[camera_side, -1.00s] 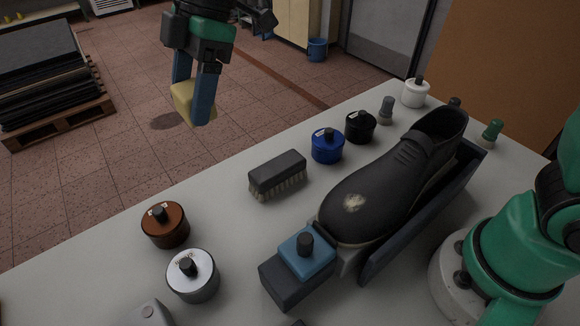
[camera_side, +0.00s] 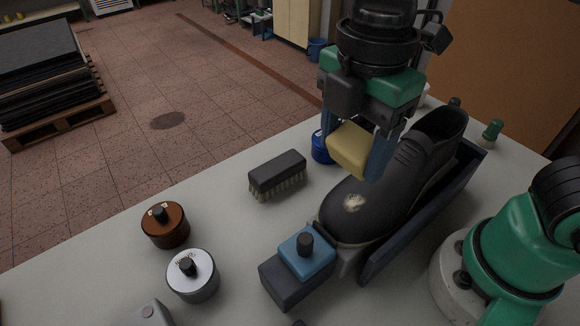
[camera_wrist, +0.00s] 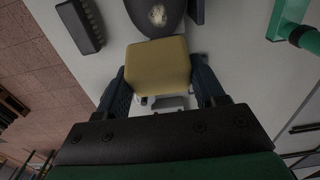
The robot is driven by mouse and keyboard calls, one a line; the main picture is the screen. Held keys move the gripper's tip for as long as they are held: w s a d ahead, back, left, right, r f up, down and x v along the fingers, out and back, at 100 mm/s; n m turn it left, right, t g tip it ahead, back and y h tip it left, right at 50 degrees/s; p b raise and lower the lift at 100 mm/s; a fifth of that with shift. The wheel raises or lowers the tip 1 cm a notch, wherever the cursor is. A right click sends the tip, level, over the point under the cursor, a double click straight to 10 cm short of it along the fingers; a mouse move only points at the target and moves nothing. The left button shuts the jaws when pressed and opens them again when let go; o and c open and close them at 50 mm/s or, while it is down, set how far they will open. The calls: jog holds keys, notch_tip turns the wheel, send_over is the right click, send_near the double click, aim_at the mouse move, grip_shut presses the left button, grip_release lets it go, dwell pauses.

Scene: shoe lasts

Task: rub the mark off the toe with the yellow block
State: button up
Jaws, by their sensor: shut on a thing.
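A black shoe (camera_side: 398,180) lies in a dark cradle on the grey table, its toe toward the lower left. A pale mark (camera_side: 353,202) shows on top of the toe; it also shows in the wrist view (camera_wrist: 158,16). My gripper (camera_side: 362,155) is shut on the yellow block (camera_side: 350,146) and holds it in the air, above and just behind the mark in the side view. In the wrist view the yellow block (camera_wrist: 158,66) sits between the two fingers, apart from the toe. The block's underside is hidden.
A dark brush (camera_side: 277,172) lies left of the shoe. A blue tin (camera_side: 321,150) is partly hidden behind my gripper. A blue clamp with a black knob (camera_side: 306,254) stands before the toe. Brown (camera_side: 165,225) and white (camera_side: 192,275) tins stand at the left front.

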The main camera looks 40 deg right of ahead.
send_over(359, 196)
jog(key=a, duration=0.1)
jog(key=shift+a+f, duration=0.1)
jog(key=shift+f, duration=2.7)
jog(key=shift+d+f, duration=0.2)
jog(key=shift+f, duration=0.3)
jog(key=shift+d+f, duration=0.2)
jog(key=shift+f, duration=0.3)
jog(key=shift+a+f, duration=0.35)
jog(key=shift+a, duration=0.6)
jog(key=shift+a+f, duration=0.3)
jog(key=shift+a, duration=0.6)
jog(key=shift+f, duration=0.1)
jog(key=shift+d+r, duration=0.25)
jog(key=shift+d, duration=0.65)
jog(key=shift+d+r, duration=0.25)
jog(key=shift+d, duration=0.6)
jog(key=shift+d+r, duration=0.1)
jog(key=shift+d, duration=0.15)
jog(key=shift+c, duration=0.5)
